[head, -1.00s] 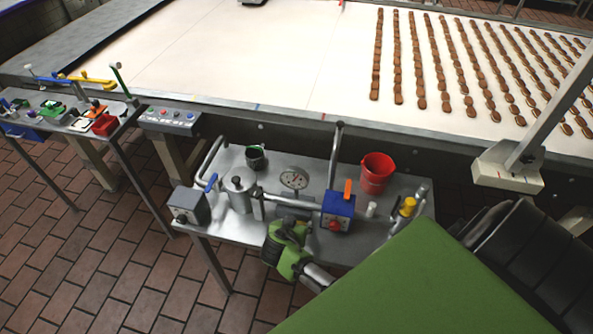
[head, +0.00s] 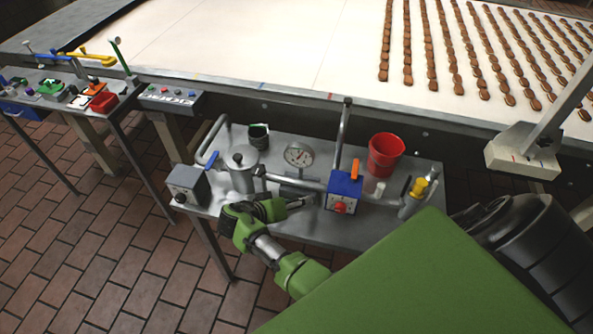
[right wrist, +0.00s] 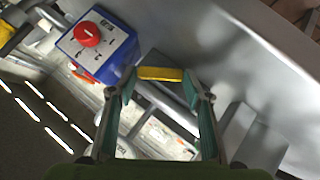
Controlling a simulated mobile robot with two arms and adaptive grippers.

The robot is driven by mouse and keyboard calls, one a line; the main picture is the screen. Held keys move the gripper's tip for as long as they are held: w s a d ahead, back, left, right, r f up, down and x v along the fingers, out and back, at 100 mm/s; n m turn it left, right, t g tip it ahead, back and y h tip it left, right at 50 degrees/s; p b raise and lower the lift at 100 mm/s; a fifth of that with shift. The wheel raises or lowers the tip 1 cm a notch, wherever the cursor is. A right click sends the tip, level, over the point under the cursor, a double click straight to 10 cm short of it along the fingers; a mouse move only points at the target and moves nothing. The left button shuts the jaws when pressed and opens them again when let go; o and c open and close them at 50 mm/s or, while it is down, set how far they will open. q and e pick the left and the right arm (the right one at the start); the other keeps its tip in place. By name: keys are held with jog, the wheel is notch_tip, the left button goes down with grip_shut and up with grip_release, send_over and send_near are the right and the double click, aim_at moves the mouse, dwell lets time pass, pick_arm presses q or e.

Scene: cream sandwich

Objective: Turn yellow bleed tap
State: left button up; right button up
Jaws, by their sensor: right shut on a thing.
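The yellow bleed tap (right wrist: 160,73) shows as a short yellow bar between my right gripper's fingertips in the right wrist view. My right gripper (right wrist: 161,84) is shut on it, one finger at each end of the bar. In the head view my right gripper (head: 312,200) reaches over the steel table from the front, just left of the blue box (head: 343,188). The tap is hidden there behind the fingers or too small to make out. My left gripper is not in view.
The blue box with a red knob (right wrist: 88,35) is close beside the gripper. A gauge (head: 299,156), steel pot (head: 241,168), red bucket (head: 385,155) and yellow-topped fitting (head: 418,187) stand around. Pipes rise from the table (head: 330,232). A conveyor with biscuits lies behind.

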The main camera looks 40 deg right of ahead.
dwell(0.3)
jog(key=o, duration=1.1)
notch_tip(320, 180, up, 10)
